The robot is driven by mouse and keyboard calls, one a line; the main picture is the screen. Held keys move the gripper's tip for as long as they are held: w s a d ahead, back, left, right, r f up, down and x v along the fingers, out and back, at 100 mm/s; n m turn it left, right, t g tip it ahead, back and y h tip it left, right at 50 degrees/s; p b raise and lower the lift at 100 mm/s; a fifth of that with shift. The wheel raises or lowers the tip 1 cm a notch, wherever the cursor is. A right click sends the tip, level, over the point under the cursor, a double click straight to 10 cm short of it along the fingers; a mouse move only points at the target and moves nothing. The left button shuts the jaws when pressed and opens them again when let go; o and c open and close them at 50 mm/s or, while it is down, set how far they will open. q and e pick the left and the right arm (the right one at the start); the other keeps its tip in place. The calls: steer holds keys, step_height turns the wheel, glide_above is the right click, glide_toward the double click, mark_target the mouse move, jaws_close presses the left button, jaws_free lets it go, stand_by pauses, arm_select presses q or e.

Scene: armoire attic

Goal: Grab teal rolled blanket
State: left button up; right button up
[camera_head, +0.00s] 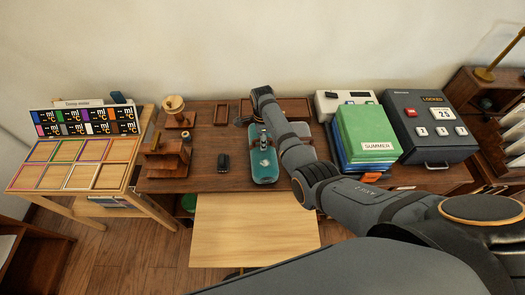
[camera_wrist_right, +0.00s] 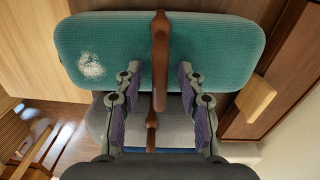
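The teal rolled blanket (camera_head: 265,170) lies on the brown desk, left of my right forearm in the head view. In the right wrist view the teal blanket (camera_wrist_right: 215,50) spans the top, with a brown strap around its middle and a pale speckled patch on its left part. My right gripper (camera_wrist_right: 160,70) is open, its fingertips at the blanket's near edge, one on each side of the strap. I cannot tell whether they touch it. In the head view the right gripper (camera_head: 263,140) is small above the blanket. My left gripper is not in view.
A grey rolled blanket (camera_wrist_right: 175,133) with a brown strap lies beside the teal one, partly hidden by my gripper. A small black object (camera_head: 224,163) and wooden spools (camera_head: 173,105) are to the left. Green folders (camera_head: 366,132) and a dark lock box (camera_head: 431,125) stand right.

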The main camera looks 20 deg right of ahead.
jaws_close()
steer(key=shift+w+r, duration=0.1)
steer(key=shift+r, duration=0.05)
stand_by(0.4)
